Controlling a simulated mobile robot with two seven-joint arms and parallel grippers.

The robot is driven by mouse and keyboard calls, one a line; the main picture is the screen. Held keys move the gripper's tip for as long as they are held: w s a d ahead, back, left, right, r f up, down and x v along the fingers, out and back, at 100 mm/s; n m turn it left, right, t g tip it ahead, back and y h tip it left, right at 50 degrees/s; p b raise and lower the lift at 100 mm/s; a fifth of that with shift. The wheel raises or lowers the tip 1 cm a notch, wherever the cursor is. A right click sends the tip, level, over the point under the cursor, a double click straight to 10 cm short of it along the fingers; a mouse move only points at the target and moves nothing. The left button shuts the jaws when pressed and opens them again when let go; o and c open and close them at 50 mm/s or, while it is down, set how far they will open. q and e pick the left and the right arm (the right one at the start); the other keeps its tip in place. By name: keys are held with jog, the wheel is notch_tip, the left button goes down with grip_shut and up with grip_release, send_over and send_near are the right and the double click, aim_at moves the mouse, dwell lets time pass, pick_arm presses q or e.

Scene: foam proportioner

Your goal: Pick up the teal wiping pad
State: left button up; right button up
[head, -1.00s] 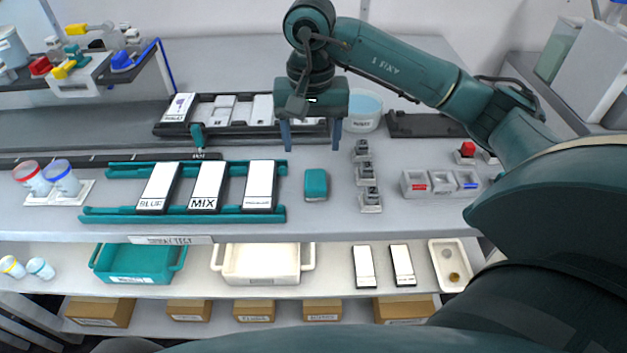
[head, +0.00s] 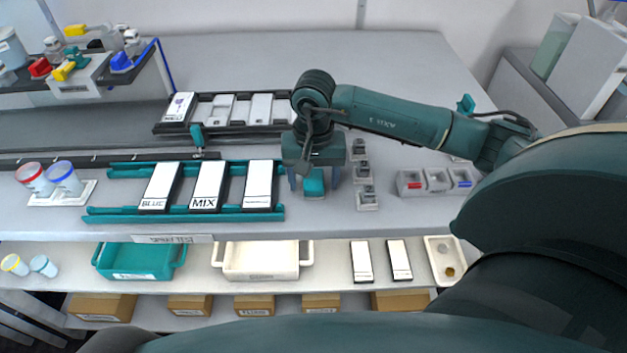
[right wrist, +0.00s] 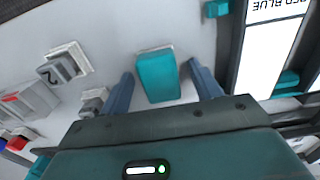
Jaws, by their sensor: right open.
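The teal wiping pad (head: 314,183) lies on the grey bench top, just right of the teal rack with white cards. In the right wrist view the pad (right wrist: 157,75) shows between the two blue-grey fingers, with a gap on each side. My right gripper (head: 313,184) is open and points down over the pad, with one finger on either side of it. It also shows in the right wrist view (right wrist: 160,85). The gripper hides the far part of the pad in the head view. I cannot tell how high the fingertips are above the bench. My left gripper is not in view.
The teal rack (head: 115,214) holds cards, one marked MIX (head: 207,187), close to the left of the gripper. Small grey blocks (head: 366,195) stand close to the right. The bench's front edge is near.

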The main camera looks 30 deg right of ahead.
aim_at(314, 177)
jog(key=shift+c, duration=0.4)
jog(key=c, duration=1)
jog(key=shift+o, duration=0.2)
notch_tip(314, 177, up, 10)
jog(key=shift+r+b, duration=0.1)
jog(key=shift+b, duration=0.6)
jog(key=shift+c, duration=0.2)
jog(key=o, duration=0.4)
jog(key=shift+c, duration=1.3)
